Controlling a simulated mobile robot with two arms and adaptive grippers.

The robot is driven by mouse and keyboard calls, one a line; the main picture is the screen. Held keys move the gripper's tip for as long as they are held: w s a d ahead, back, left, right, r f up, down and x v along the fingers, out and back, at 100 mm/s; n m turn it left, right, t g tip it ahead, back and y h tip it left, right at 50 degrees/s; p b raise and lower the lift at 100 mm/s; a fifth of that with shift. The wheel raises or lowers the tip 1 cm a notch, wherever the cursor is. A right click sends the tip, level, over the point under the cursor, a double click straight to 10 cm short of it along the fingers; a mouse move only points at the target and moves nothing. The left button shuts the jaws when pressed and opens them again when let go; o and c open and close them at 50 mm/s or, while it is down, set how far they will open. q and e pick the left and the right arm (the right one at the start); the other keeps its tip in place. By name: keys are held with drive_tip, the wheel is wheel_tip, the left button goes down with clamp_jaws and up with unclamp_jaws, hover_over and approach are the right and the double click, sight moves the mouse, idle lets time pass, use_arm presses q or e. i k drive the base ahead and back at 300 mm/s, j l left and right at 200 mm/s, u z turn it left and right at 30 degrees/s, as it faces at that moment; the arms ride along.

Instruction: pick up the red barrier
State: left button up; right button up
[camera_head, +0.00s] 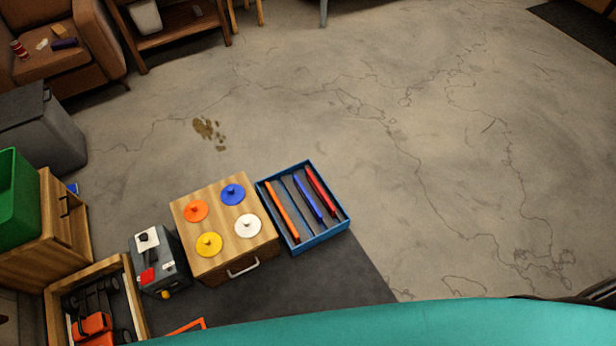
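A long red bar (322,192), which looks like the red barrier, lies in the rightmost slot of a blue tray (323,238) on the floor. A blue bar (308,199) lies to its left, and an orange bar (283,212) lies farther left in the same tray. Neither of my grippers shows in the head view.
A wooden box (222,225) with orange, blue, yellow and white discs stands left of the tray. A grey box (160,262) and a wooden crate (137,296) holding an orange car stand farther left. Open concrete floor (450,150) lies to the right.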

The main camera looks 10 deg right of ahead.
sight(329, 206)
drive_tip(key=z, duration=0.4)
drive_tip(key=i+l+z, duration=1.25)
drive_tip(key=i, duration=0.2)
drive_tip(key=i+l+z, duration=0.2)
drive_tip(key=i, duration=0.15)
drive_tip(key=i+u, duration=0.7)
drive_tip(key=u, duration=0.15)
drive_tip(key=i+l+u, duration=0.1)
drive_tip(key=i+u, duration=0.3)
drive_tip(key=i+j+u, duration=0.1)
drive_tip(key=u, duration=0.35)
drive_tip(key=i+u, duration=0.25)
drive_tip(key=u, duration=0.15)
drive_tip(key=i+l+u, duration=0.1)
drive_tip(key=u, duration=0.35)
drive_tip(key=i+l+u, duration=0.1)
drive_tip(key=i+u, duration=0.15)
drive_tip(key=u, duration=0.2)
drive_tip(key=i+l+u, duration=0.15)
drive_tip(key=u, duration=0.25)
drive_tip(key=i+l+u, duration=0.1)
drive_tip(key=l+u, duration=0.15)
drive_tip(key=u, duration=0.2)
